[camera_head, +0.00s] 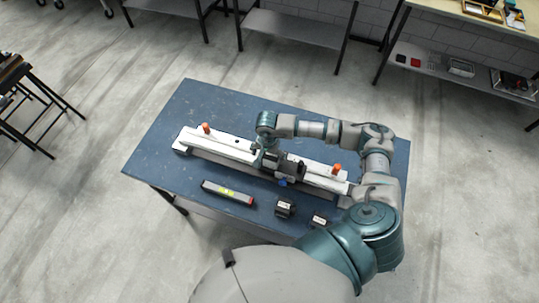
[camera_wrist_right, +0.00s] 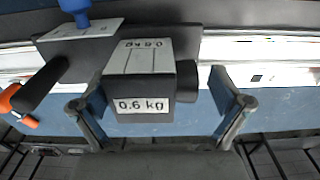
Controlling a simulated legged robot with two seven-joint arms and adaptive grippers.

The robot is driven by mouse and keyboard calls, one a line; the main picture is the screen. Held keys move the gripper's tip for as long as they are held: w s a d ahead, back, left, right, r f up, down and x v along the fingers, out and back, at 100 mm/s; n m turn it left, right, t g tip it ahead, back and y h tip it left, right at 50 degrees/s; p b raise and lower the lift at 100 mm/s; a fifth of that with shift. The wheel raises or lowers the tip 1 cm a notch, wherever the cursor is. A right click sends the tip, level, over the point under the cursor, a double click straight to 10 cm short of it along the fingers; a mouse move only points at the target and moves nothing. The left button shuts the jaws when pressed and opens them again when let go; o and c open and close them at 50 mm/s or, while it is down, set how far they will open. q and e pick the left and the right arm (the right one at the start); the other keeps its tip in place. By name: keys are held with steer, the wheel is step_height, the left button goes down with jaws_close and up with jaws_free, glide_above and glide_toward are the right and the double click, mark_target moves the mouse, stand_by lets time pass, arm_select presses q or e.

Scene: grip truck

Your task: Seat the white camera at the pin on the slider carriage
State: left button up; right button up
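A dark camera with white "0.6 kg" labels (camera_wrist_right: 144,104) is in the middle of the right wrist view, its lens pointing right. It sits at the carriage (camera_wrist_right: 80,43), a dark plate with a white label and a blue knob; the pin is hidden. My right gripper (camera_wrist_right: 160,100) has its fingers apart, one on each side of the camera, with a gap at the right finger. In the head view my right gripper (camera_head: 268,160) is over the middle of the white slider rail (camera_head: 215,149), small and partly hidden by the arm. My left gripper is out of view.
The rail lies on a blue table (camera_head: 190,105) with orange knobs (camera_head: 337,168) near its ends. A dark bar with a yellow-green label (camera_head: 228,192) and two small dark labelled blocks (camera_head: 285,207) (camera_head: 319,220) lie in front. The table's back left is clear.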

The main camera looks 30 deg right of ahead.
mark_target(266, 154)
steer(key=shift+a, duration=0.2)
steer(key=r, duration=1.1)
steer(key=shift+w+d, duration=0.15)
steer(key=shift+d, duration=0.05)
steer(key=shift+a+r, duration=0.35)
steer(key=shift+r, duration=0.15)
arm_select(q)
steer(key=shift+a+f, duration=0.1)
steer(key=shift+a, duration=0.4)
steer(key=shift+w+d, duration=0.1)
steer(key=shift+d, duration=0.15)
arm_select(e)
steer(key=shift+d+f, duration=0.1)
steer(key=shift+d, duration=0.25)
steer(key=shift+f, duration=0.1)
